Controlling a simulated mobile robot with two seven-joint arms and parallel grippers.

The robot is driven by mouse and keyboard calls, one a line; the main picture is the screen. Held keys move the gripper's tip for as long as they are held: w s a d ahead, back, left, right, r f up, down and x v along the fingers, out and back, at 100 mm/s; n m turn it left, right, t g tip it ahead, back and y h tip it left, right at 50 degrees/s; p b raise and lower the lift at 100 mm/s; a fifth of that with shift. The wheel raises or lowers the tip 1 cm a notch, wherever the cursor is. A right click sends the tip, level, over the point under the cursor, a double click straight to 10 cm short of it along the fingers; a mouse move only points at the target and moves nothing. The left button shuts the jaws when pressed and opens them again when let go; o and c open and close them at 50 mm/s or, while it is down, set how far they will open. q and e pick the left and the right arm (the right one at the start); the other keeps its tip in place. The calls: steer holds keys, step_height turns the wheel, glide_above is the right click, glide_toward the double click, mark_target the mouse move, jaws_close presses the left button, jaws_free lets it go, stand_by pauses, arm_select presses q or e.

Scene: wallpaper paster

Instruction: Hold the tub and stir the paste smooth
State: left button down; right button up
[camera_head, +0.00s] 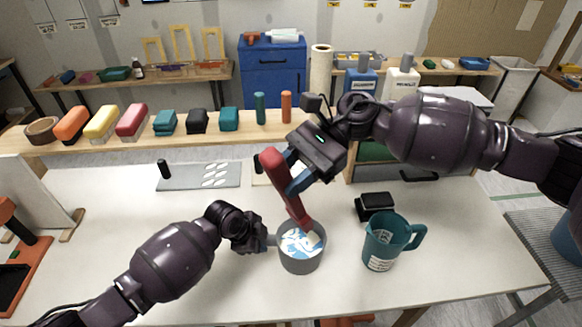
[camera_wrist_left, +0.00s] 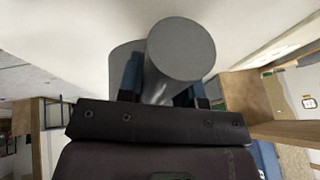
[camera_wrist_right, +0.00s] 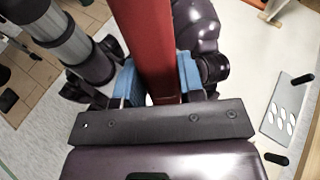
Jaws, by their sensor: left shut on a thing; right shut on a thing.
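The grey tub (camera_head: 300,262) stands on the white table and holds white and blue, streaky paste (camera_head: 299,242). My left gripper (camera_head: 268,243) is shut on the tub's handle at its left side; the grey handle end (camera_wrist_left: 181,50) fills the middle of the left wrist view. My right gripper (camera_head: 294,175) is above the tub, shut on a red stirrer (camera_head: 283,183). The stirrer is tilted, and its lower end is inside the tub at the paste. The red shaft also shows between the blue fingers in the right wrist view (camera_wrist_right: 148,45).
A teal measuring jug (camera_head: 382,245) stands right of the tub, with a black block (camera_head: 375,203) behind it. A grey plate with white ovals (camera_head: 200,176) lies at the back left. The table front right is clear.

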step_height(320, 180, down, 12)
steer(key=shift+w+d, duration=0.25)
steer(key=shift+w, duration=0.15)
stand_by(1.0)
steer(key=shift+a, duration=0.15)
